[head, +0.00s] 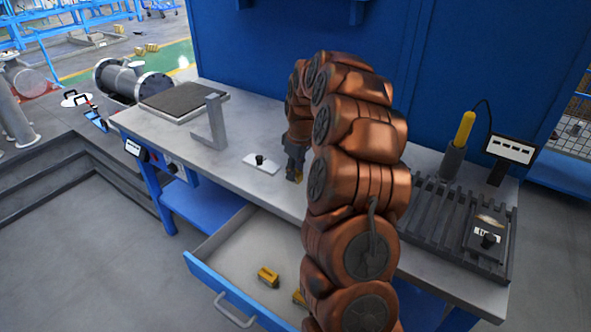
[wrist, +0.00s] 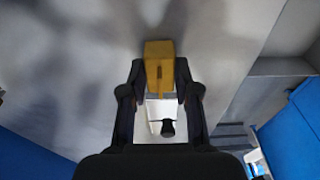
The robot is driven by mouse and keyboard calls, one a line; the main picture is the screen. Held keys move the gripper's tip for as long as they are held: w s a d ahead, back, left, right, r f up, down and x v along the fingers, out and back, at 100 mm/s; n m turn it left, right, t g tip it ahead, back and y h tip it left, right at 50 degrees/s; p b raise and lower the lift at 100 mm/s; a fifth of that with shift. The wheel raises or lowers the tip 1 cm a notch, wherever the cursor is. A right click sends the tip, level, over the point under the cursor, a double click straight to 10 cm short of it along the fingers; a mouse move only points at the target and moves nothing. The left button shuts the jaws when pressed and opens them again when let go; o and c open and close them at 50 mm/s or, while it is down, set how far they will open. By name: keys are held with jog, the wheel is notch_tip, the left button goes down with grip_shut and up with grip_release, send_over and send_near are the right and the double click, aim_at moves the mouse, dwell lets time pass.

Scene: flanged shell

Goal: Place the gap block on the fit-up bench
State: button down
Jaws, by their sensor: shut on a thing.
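My gripper (head: 294,172) is over the middle of the grey bench top (head: 225,160), partly hidden by my copper-coloured arm. In the wrist view my gripper (wrist: 159,88) is shut on a yellow gap block (wrist: 159,52), which sits between both fingertips. I cannot tell whether the block touches the bench. A white plate with a black knob (head: 260,161) lies on the bench just left of my gripper. It also shows beyond the fingers in the wrist view (wrist: 154,112).
An open drawer (head: 235,255) below the bench holds yellow blocks (head: 268,276). A grey upright bracket (head: 211,125) and a dark plate (head: 185,101) stand at the left. A slotted rack (head: 440,225), a yellow-handled tool (head: 463,130) and a display (head: 511,150) are at the right.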

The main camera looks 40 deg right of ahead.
aim_at(299, 175)
jog(key=c, duration=0.8)
grip_release()
jog(key=shift+f, duration=0.1)
jog(key=shift+c, duration=0.2)
notch_tip(299, 175, up, 12)
jog(key=s+b, duration=0.1)
jog(key=shift+s+d+b, duration=0.15)
jog(key=shift+d+b, duration=0.05)
jog(key=shift+b, duration=0.2)
jog(key=s+a+r+g, duration=0.1)
jog(key=s+a, duration=0.5)
jog(key=a, duration=0.4)
jog(key=s+a, duration=0.6)
jog(key=a, duration=0.4)
jog(key=s+a+f+m+g, duration=0.1)
jog(key=s+a+f+m, duration=0.1)
jog(key=s, duration=0.9)
jog(key=s+a+f+m+g, duration=0.1)
jog(key=s+a+f, duration=0.4)
jog(key=s, duration=0.7)
jog(key=shift+s+f+m, duration=0.15)
jog(key=shift+s+m, duration=0.05)
jog(key=shift+m, duration=0.2)
